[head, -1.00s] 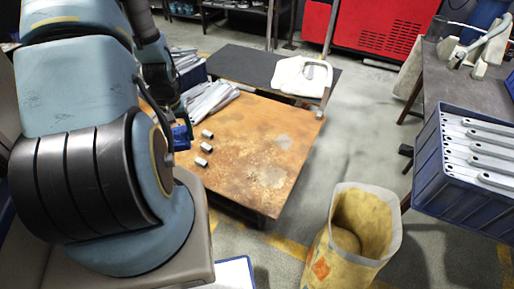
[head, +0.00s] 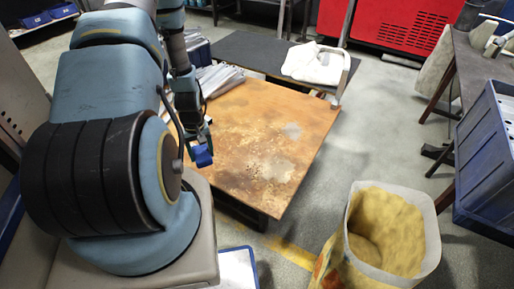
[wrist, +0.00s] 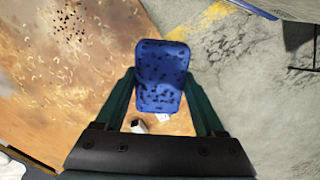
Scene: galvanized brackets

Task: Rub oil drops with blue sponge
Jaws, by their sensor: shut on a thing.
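My gripper (wrist: 160,98) is shut on the blue sponge (wrist: 160,75), which has dark spots over its face. In the head view the sponge (head: 202,155) hangs below my gripper (head: 199,140), at the near left edge of the rust-brown table (head: 240,115). I cannot tell whether it touches the table. A cluster of dark oil drops (wrist: 70,22) lies on the tabletop at the upper left of the wrist view, apart from the sponge. In the head view the drops look like faint dark specks (head: 258,168), right of the sponge.
Small metal pieces (wrist: 138,126) show beneath my gripper in the wrist view. A yellow bag (head: 357,250) stands on the floor at right. The table's middle is clear.

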